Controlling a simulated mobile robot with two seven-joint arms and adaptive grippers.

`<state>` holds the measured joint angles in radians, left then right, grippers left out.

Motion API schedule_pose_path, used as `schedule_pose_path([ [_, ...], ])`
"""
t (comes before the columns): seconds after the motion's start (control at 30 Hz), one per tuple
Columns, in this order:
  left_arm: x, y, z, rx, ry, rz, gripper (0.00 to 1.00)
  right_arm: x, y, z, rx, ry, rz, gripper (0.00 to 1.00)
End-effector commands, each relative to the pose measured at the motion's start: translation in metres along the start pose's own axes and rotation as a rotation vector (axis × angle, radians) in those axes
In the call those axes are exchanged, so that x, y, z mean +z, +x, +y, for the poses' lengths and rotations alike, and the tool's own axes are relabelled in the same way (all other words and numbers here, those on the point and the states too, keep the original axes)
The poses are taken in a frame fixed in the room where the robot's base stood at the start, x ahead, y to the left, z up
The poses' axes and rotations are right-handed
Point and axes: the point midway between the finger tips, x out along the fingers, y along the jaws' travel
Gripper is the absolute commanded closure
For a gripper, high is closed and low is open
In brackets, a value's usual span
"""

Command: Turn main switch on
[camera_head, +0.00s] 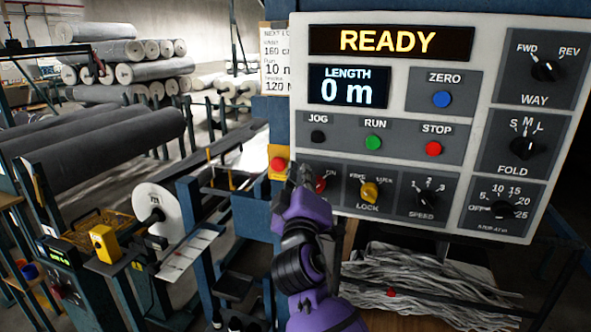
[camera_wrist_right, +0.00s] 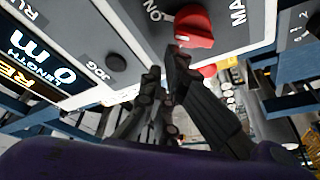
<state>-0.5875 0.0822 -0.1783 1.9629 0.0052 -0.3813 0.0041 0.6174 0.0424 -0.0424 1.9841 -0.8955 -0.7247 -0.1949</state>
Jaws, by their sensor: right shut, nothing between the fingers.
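The main switch is a red rotary knob (camera_head: 320,184) at the lower left of the control panel (camera_head: 482,60), partly hidden behind my right gripper in the head view. The right wrist view shows the knob (camera_wrist_right: 193,25) clearly, with the ON and MAIN lettering beside it. My right gripper (camera_head: 301,172) is shut and empty in front of the panel. In the wrist view its fingertips (camera_wrist_right: 166,72) are close to the knob's handle; I cannot tell whether they touch. The display (camera_head: 391,41) is lit and reads READY. My left gripper is not in view.
A red button on a yellow box (camera_head: 279,165) sits just left of my right gripper. The yellow lock switch (camera_head: 370,191) is right of the main switch. Jog, run (camera_head: 373,142) and stop buttons are above. Grey rolls (camera_head: 105,140) and machine frames fill the left.

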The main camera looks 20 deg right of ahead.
Motion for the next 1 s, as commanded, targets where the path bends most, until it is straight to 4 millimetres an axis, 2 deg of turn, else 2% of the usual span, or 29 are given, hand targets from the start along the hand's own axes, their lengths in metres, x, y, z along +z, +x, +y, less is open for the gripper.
schedule_pose_path([
  [0.47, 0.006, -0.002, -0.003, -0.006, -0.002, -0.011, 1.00, 0.007, -0.003, 0.000, 0.001, 0.006, 0.001, 1.00],
  [0.63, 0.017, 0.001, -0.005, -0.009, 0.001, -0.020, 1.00, 0.018, -0.007, -0.003, 0.022, 0.079, -0.005, 1.00],
  [1.0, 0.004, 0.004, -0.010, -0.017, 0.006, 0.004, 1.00, 0.020, -0.006, 0.002, 0.029, 0.089, -0.008, 1.00],
])
